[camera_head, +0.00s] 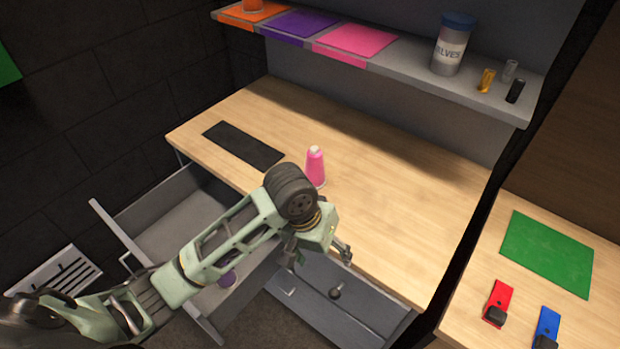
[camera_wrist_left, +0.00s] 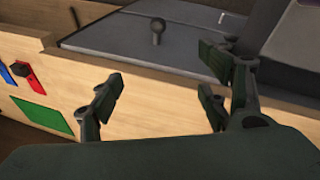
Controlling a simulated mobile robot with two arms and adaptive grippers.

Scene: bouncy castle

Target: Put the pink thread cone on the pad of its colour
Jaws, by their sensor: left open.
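The pink thread cone (camera_head: 315,167) stands upright on the wooden worktop, just beyond my left arm in the head view. The pink pad (camera_head: 357,40) lies on the grey shelf above the worktop, at the right end of a row of coloured pads, and looks bare. My left gripper (camera_head: 320,256) is near the worktop's front edge, nearer to the camera than the cone and apart from it. It is open and empty; its spread fingers also show in the left wrist view (camera_wrist_left: 165,90). The cone is not seen in the wrist view. My right gripper is not in view.
A purple pad (camera_head: 297,27) and an orange pad (camera_head: 240,17) with an orange object lie on the shelf. A labelled jar (camera_head: 453,45) stands right of the pink pad. An open drawer (camera_head: 170,232) holds a purple object. Another drawer front with a knob (camera_head: 335,293) is below.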

